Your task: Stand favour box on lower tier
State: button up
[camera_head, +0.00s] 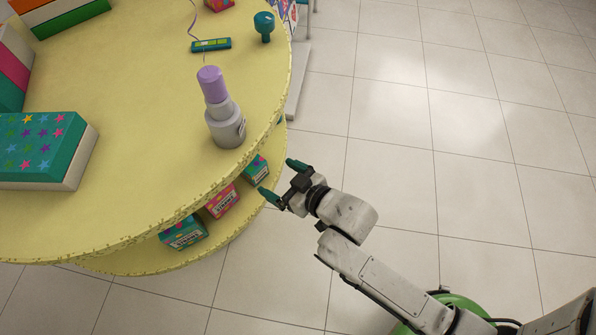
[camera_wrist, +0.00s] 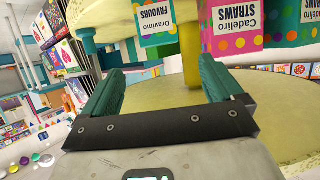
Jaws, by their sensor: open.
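The favour box (camera_wrist: 158,24), with a teal and white "Dravimo FAVOURS" label, is at the top of the wrist view. In the head view, a teal box (camera_head: 256,170) at the right end of the lower tier (camera_head: 212,249) appears to be this one, partly under the upper tier's rim. My gripper (camera_head: 283,179) is just right of it, open and empty. Its two teal fingers also show in the wrist view (camera_wrist: 160,88), apart, with the box beyond them.
A pink straws box (camera_head: 222,202) and another teal box (camera_head: 185,233) stand along the lower tier. The upper tabletop (camera_head: 140,100) carries a grey and lilac bottle-like item (camera_head: 222,110) near its rim and a starred box (camera_head: 35,145). The tiled floor at right is clear.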

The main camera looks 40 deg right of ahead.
jog(key=s+d+g, duration=0.3)
jog(key=s+g, duration=0.3)
jog(key=s, duration=0.3)
jog(key=s+d+m+g+h, duration=0.1)
jog(key=s+d+g, duration=0.2)
jog(key=s+g, duration=0.3)
jog(key=s, duration=0.3)
jog(key=shift+s+f+m+h, duration=0.3)
jog(key=shift+s+f, duration=0.05)
jog(key=shift+f, duration=0.05)
